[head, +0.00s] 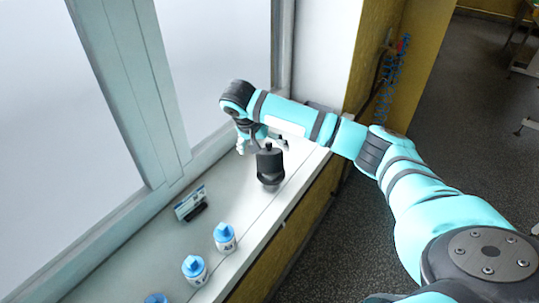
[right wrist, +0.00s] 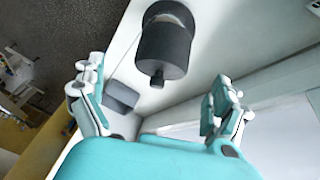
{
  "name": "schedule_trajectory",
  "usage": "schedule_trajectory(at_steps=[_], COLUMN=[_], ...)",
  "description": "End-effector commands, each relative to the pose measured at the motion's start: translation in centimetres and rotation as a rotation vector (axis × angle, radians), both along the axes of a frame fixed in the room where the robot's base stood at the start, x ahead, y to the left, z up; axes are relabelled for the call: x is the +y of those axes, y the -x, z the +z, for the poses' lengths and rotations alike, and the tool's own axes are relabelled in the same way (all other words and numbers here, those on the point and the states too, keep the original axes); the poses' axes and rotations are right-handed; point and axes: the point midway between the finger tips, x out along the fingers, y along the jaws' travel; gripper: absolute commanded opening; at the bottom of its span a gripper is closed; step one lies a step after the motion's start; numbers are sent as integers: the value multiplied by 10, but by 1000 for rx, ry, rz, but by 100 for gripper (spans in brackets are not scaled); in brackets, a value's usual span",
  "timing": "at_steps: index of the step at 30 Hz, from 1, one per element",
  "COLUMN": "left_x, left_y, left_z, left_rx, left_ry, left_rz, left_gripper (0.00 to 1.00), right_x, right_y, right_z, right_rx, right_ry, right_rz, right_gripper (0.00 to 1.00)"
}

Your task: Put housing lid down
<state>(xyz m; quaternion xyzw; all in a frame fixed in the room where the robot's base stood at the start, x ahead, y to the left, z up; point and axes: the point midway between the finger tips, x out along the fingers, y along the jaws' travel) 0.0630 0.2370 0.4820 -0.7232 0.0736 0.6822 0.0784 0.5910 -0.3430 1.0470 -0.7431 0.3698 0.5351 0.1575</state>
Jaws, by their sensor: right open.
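My right gripper (head: 250,140) is low over the white window sill in the head view. In the right wrist view its two fingers (right wrist: 157,88) are spread wide apart with nothing held between them. A small dark grey block (right wrist: 121,97) lies on the sill beyond the fingers, nearer the left one. A dark cylindrical piece with a knob (right wrist: 165,48) is farther out; in the head view this black piece (head: 269,164) stands beside the gripper. I cannot tell for sure which dark piece is the housing lid. My left gripper is out of view.
Blue-capped white bottles (head: 225,238) stand along the near part of the sill (head: 245,205). A small card on a dark stand (head: 191,204) is by the window. The window frame (head: 130,90) runs along the left; the sill's front edge drops to the floor.

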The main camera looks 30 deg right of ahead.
Motion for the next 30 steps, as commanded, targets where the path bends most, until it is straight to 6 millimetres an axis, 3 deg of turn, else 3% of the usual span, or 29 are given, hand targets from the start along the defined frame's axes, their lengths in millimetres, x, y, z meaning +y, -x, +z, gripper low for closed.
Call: schedule_trajectory(at_steps=[4,12,21,29,30], left_x=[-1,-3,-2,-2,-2], left_y=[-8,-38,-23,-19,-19], left_z=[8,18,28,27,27], left_rx=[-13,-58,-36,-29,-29], left_ry=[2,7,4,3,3], left_rz=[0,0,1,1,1], left_gripper=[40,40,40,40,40], right_x=[-9,-18,-35,-35,-35], right_y=[-3,-10,-22,-22,-22], right_z=[-19,-36,-70,-74,-74], right_rx=[2,3,1,0,0], right_ry=[1,1,1,1,1], right_rz=[-2,-1,1,1,1], right_gripper=[100,100,100,100,95])
